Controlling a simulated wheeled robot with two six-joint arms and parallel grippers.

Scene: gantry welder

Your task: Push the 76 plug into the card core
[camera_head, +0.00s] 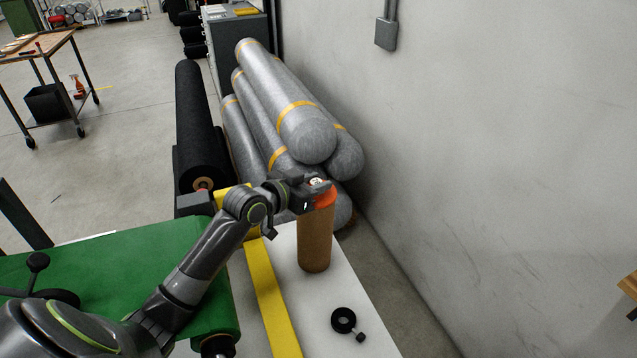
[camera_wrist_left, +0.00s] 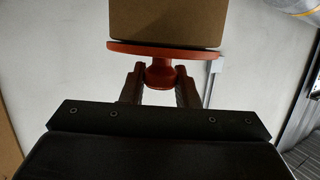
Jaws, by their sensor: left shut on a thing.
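The card core (camera_head: 315,240) is a brown tube standing upright on the white surface, right of the yellow strip. The orange-red plug (camera_head: 325,197) is at its top end. In the left wrist view the plug's wide flange (camera_wrist_left: 160,48) lies across the end of the core (camera_wrist_left: 165,20), slightly tilted to it; how deep the plug sits inside is hidden. My left gripper (camera_head: 317,186) is at the top of the core. Its fingers (camera_wrist_left: 160,82) are shut on the plug's narrow stem. Any number on the plug is unreadable. My right gripper is in neither view.
A black ring with a small knob (camera_head: 343,320) lies on the white surface (camera_head: 372,300) near the core. A green surface (camera_head: 110,265) is at left, a black roll (camera_head: 195,120) behind. Large grey wrapped rolls (camera_head: 305,130) are stacked beyond, beside the wall (camera_head: 480,150).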

